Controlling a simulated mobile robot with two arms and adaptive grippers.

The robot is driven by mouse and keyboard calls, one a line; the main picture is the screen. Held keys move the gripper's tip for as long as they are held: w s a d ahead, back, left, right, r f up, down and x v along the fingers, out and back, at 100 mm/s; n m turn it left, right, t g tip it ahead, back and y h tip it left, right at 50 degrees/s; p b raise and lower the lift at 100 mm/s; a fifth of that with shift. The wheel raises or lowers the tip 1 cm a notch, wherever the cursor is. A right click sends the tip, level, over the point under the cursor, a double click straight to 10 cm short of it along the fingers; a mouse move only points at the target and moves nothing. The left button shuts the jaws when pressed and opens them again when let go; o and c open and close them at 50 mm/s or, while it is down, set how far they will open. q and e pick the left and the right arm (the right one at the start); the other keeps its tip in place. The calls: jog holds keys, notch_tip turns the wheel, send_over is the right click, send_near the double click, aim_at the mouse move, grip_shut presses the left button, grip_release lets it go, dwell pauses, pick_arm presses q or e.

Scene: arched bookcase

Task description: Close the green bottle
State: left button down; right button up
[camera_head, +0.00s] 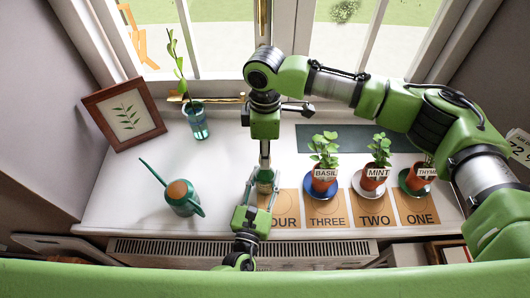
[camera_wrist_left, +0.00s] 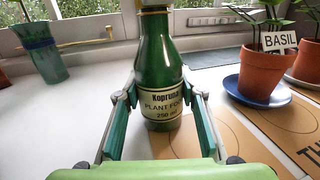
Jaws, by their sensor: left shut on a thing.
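The green bottle (camera_wrist_left: 163,62), labelled as plant food, stands upright between the fingers of my left gripper (camera_wrist_left: 160,98) in the left wrist view. My left gripper is shut on it. In the head view the bottle (camera_head: 265,186) is seen from above, mostly covered by my right gripper (camera_head: 265,160). My right gripper points straight down over the bottle's top, its fingers seen edge-on, so I cannot tell whether they are open or shut. Whether a cap is on is hidden.
Potted basil (camera_head: 324,180), mint (camera_head: 374,177) and thyme (camera_head: 417,180) stand on saucers to the right, by numbered cards. A watering can (camera_head: 181,197) is to the left. A glass with a plant (camera_head: 197,125) and a picture frame (camera_head: 125,115) stand behind. The white sill between is clear.

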jog(key=o, duration=0.3)
jog(key=shift+o, duration=0.2)
jog(key=shift+r, duration=0.1)
pick_arm(q)
jog(key=c, duration=1.3)
grip_release()
pick_arm(e)
notch_tip(320, 180, up, 12)
jog(key=w, duration=0.1)
pick_arm(q)
jog(key=v, duration=1.2)
